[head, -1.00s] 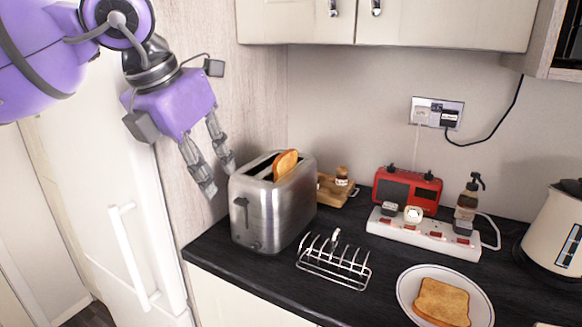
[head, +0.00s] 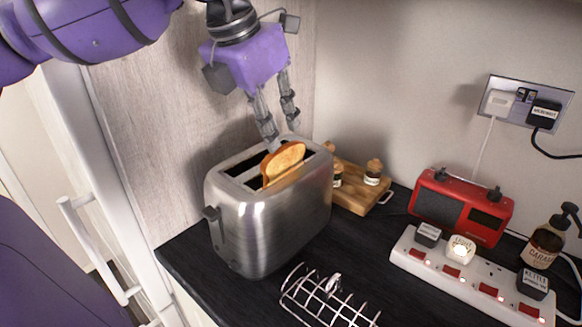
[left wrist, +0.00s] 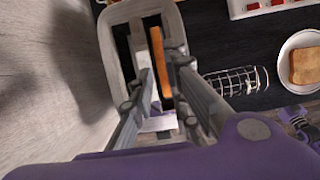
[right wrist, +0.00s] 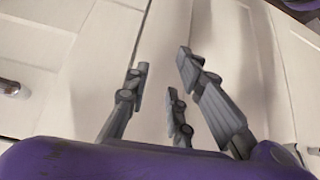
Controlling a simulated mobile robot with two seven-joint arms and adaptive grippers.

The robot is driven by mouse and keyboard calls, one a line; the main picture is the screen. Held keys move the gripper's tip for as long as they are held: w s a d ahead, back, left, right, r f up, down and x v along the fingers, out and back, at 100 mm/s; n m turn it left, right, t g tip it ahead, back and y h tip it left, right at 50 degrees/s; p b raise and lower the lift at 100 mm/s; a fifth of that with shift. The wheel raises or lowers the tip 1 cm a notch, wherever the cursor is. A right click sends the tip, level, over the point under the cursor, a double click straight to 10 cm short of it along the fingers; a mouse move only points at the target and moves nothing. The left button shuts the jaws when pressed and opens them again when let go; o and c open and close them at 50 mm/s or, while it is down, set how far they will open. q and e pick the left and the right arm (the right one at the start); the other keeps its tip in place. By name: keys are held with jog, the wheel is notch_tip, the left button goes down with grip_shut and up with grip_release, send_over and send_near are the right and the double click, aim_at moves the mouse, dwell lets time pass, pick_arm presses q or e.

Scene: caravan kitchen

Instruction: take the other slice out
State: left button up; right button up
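The steel toaster (head: 262,222) stands on the dark worktop, and one toasted slice (head: 284,163) sticks up out of its slot. In the left wrist view the slice (left wrist: 183,62) shows edge-on inside the toaster (left wrist: 112,60). My left gripper (head: 284,140) is open just above the toaster, its fingers pointing down close to the slice. In the left wrist view the fingers (left wrist: 164,62) lie to either side of the slot area, and nothing shows gripped. Another slice (left wrist: 308,65) lies on a white plate (left wrist: 286,50). My right gripper (right wrist: 160,78) is open and empty, facing pale cupboard doors.
A wire toast rack (head: 325,298) stands in front of the toaster. A wooden board (head: 358,190) with small jars is behind it. A red radio (head: 461,208), a white power strip (head: 470,275) and a soap bottle (head: 545,240) are at the right. The fridge handle (head: 90,250) is at the left.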

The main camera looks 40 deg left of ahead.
aim_at(284, 146)
pick_arm(q)
jog(key=x, duration=0.5)
jog(key=shift+b, duration=0.4)
jog(key=shift+w+f, duration=0.15)
jog(key=shift+f, duration=0.25)
jog(key=shift+w, duration=0.1)
jog(key=shift+d, duration=0.1)
grip_shut()
pick_arm(e)
jog(key=shift+w+f, duration=0.25)
jog(key=shift+f, duration=0.05)
